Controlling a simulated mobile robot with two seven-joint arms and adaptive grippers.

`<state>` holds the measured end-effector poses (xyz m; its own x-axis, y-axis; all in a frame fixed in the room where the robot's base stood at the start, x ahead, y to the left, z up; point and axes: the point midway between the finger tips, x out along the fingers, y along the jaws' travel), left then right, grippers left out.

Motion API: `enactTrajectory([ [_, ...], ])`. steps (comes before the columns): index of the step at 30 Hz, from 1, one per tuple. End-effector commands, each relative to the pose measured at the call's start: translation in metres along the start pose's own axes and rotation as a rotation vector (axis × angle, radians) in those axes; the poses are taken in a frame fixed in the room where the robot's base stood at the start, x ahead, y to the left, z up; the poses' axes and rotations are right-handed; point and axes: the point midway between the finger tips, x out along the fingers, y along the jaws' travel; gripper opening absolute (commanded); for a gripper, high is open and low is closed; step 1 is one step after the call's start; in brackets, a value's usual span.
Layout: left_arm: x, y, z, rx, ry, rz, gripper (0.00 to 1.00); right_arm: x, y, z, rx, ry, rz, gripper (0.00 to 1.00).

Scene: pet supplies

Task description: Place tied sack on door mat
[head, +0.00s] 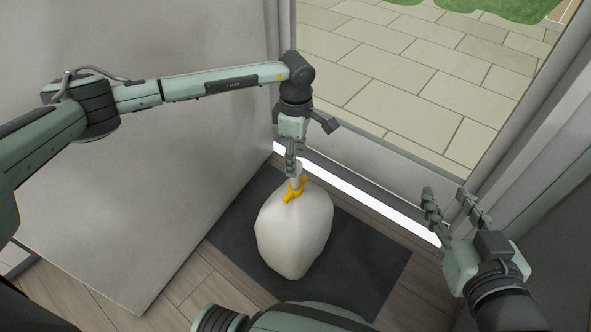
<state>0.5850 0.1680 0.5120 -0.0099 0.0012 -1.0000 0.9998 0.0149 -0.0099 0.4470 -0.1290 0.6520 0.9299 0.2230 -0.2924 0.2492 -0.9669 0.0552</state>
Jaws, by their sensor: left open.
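A white tied sack (293,236) with a yellow tie (294,190) at its neck sits upright on the dark grey door mat (368,262). My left gripper (294,168) is directly above the sack with its fingers down at the neck, just above the tie. It is open; I cannot tell whether the fingers touch the neck. My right gripper (450,204) is off to the right of the mat, open and empty. The sack hides the middle of the mat.
The mat lies on a wood floor (185,288) by the threshold (365,195) of a glass door, with stone paving (420,80) outside. A large grey panel (140,180) stands on the left, and a curtain (535,130) hangs on the right. Bare mat shows right of the sack.

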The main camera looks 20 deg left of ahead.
Motion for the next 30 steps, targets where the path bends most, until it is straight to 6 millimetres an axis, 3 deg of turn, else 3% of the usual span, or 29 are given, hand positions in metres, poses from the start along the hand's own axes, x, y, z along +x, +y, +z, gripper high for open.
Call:
enactTrajectory([
  [3,-0.024,0.001,0.000,0.001,0.000,0.003,0.48,-0.001,0.005,0.009,-0.005,-0.044,0.010,0.40],
  [9,-0.044,0.000,0.000,0.000,0.000,0.001,0.48,-0.002,0.008,0.016,-0.008,-0.080,0.017,0.40],
  [30,-0.046,0.000,0.000,0.000,0.000,-0.001,0.48,-0.002,0.008,0.018,-0.009,-0.084,0.017,0.40],
])
